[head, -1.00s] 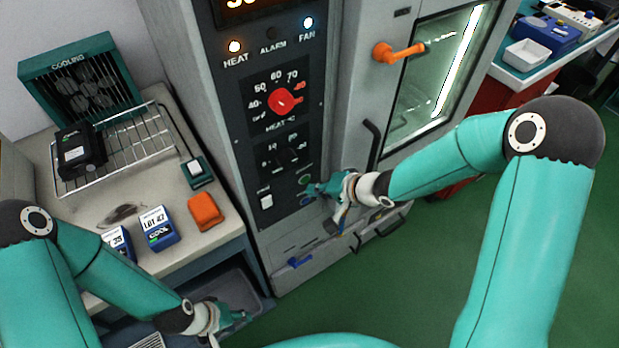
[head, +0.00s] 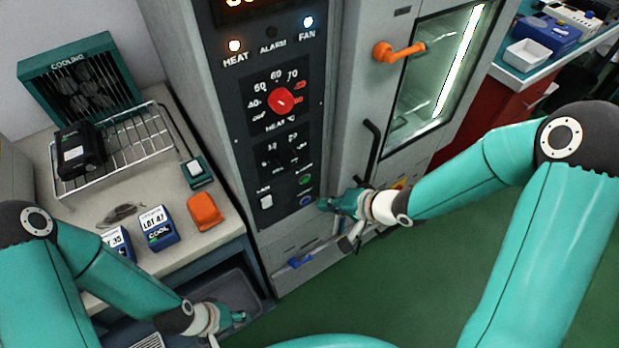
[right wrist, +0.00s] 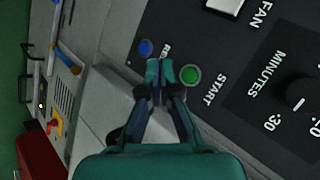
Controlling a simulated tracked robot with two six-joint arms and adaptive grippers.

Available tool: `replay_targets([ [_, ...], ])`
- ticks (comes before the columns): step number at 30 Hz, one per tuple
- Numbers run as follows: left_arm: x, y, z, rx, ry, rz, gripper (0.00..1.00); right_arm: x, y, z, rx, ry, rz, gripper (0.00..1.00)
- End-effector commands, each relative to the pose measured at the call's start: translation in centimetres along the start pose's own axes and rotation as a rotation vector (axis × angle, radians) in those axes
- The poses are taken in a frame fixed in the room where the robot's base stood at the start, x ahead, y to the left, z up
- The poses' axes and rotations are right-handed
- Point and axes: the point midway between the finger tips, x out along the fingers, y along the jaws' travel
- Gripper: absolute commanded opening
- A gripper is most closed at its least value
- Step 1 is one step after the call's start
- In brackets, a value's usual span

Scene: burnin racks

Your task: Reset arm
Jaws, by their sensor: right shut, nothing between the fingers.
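My right gripper (head: 335,204) is in front of the lower control panel (head: 290,180) of the grey cabinet, near the buttons. In the right wrist view the right gripper (right wrist: 159,70) is shut and empty, its tips between a blue button (right wrist: 146,47) and the green START button (right wrist: 190,75); I cannot tell whether they touch the panel. My left gripper (head: 238,315) is low at the bottom, beside the bench; its finger opening is too small to tell.
Green floor (head: 420,270) is open at right.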

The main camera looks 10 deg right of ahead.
Motion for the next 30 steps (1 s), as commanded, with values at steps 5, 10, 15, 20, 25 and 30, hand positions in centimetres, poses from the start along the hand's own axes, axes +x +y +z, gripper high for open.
replay_targets([
  [5,0.0,0.0,0.0,0.0,0.0,0.0,0.4,0.0,0.0,0.0,0.0,0.0,0.0,0.0],
  [10,0.0,0.0,0.0,0.0,0.0,0.0,0.4,0.0,0.0,0.0,0.0,0.0,0.0,0.0],
  [15,-0.1,0.1,0.0,0.0,0.0,0.0,0.4,0.3,0.2,0.5,0.004,-0.015,0.005,0.0],
  [20,-0.6,0.2,0.0,0.0,0.0,0.0,0.4,2.4,2.5,4.2,0.082,-0.106,0.059,0.0],
  [25,-1.2,0.4,0.0,0.0,0.0,0.0,0.4,4.4,9.0,11.2,0.16,-0.21,0.256,0.0],
  [30,-1.3,0.5,0.0,0.0,0.0,0.0,0.4,3.6,14.2,15.8,0.02,-0.311,0.418,0.0],
])
